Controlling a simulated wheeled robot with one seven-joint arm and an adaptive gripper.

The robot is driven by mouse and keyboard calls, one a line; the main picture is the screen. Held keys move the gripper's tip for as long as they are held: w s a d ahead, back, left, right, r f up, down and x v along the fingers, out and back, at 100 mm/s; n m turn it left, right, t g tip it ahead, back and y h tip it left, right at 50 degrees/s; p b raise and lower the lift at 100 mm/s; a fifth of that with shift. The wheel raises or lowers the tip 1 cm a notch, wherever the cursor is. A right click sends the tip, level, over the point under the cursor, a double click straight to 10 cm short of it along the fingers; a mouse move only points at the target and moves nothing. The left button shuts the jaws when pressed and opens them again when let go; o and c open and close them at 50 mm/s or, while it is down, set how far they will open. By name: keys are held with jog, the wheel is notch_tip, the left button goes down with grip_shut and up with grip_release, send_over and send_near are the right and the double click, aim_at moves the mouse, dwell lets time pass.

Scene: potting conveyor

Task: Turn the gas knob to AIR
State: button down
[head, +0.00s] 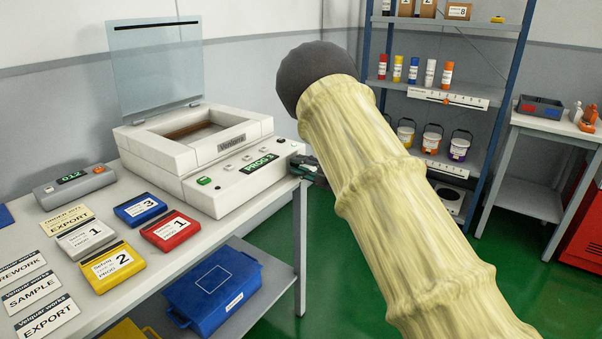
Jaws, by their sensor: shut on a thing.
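A white machine (217,151) with a raised clear lid (157,68) stands on the table. Its front panel has a green button (204,181), small keys and a display (260,164) reading PROG 2. My gripper (306,167) shows only in part, as dark fingers at the right end of this panel, mostly behind my arm. It is shut there on what appears to be the gas knob. The knob, its pointer and any AIR mark are hidden, so its setting cannot be read.
Colored cartridges, including a yellow one (113,266) and a red one (170,231), lie on the table left of the machine with label cards. A grey counter box (75,185) sits behind them. A blue case (213,286) is on the lower shelf. Blue-framed shelving (500,98) stands behind my arm.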

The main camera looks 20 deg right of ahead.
jog(key=shift+f+n+b, duration=0.1)
jog(key=shift+n+b, duration=0.3)
jog(key=shift+n, duration=0.2)
jog(key=c, duration=1.2)
grip_release()
jog(key=shift+c, duration=0.2)
jog(key=shift+s, duration=0.1)
jog(key=shift+d, duration=0.1)
jog(key=v, duration=0.7)
jog(key=shift+s+d, duration=0.25)
jog(key=shift+s, duration=0.1)
